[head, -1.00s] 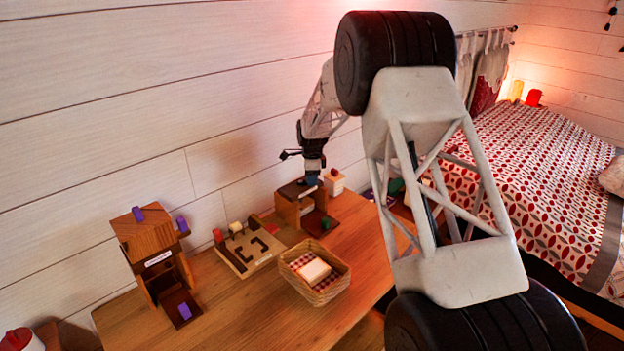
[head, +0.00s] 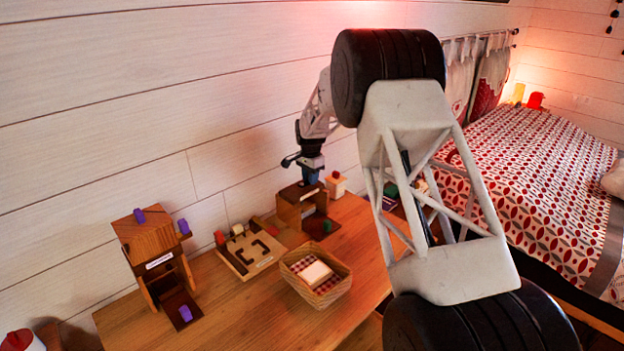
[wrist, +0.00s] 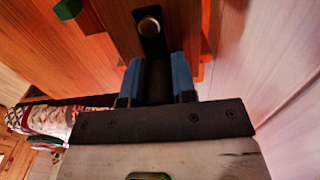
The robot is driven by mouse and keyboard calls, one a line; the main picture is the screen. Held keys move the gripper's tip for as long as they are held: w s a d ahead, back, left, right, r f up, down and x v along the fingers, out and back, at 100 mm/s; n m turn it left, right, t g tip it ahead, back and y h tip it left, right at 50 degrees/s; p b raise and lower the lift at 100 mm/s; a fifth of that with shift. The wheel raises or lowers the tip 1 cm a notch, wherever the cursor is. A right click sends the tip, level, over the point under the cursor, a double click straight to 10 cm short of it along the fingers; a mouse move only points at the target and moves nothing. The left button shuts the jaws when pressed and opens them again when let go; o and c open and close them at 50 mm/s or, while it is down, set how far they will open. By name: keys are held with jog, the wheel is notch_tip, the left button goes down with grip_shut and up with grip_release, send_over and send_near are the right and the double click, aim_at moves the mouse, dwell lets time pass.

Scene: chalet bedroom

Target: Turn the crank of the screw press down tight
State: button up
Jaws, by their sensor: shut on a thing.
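The screw press (head: 290,212) is a small wooden frame on the table near the wall, with a dark base board in front. In the wrist view its wooden top (wrist: 108,18) lies below my gripper, with a dark crank arm (wrist: 153,45) and a round metal bolt head (wrist: 149,25). My gripper (head: 311,180) is above the press top. In the wrist view its blue fingers (wrist: 159,78) are closed around a dark upright part at the crank's near end, the crank handle. The fingers hide most of the handle. The gap under the press top cannot be judged.
A green block (head: 327,226) sits at the press's front. A white box with a red knob (head: 336,184) stands just behind right. A basket (head: 327,288), a wooden maze board (head: 238,262) and a wooden stand with purple parts (head: 146,238) are left and in front.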

aim_at(301, 181)
jog(key=n, duration=0.1)
jog(key=w+a+n, duration=0.1)
jog(key=n, duration=0.1)
jog(key=shift+n, duration=0.3)
jog(key=n, duration=0.1)
jog(key=a+n, duration=0.1)
jog(key=n, duration=0.1)
jog(key=shift+w+a+n, duration=0.15)
jog(key=shift+a+n, duration=0.05)
jog(key=shift+n, duration=0.1)
jog(key=n, duration=0.1)
jog(key=a+n, duration=0.1)
jog(key=n, duration=0.1)
jog(key=shift+a+n, duration=0.15)
jog(key=shift+n, duration=0.15)
jog(key=shift+a+n, duration=0.25)
jog(key=shift+n, duration=0.45)
jog(key=shift+a+n, duration=0.25)
jog(key=shift+n, duration=0.45)
jog(key=o, duration=0.9)
jog(key=shift+r, duration=0.1)
notch_tip(301, 181, up, 8)
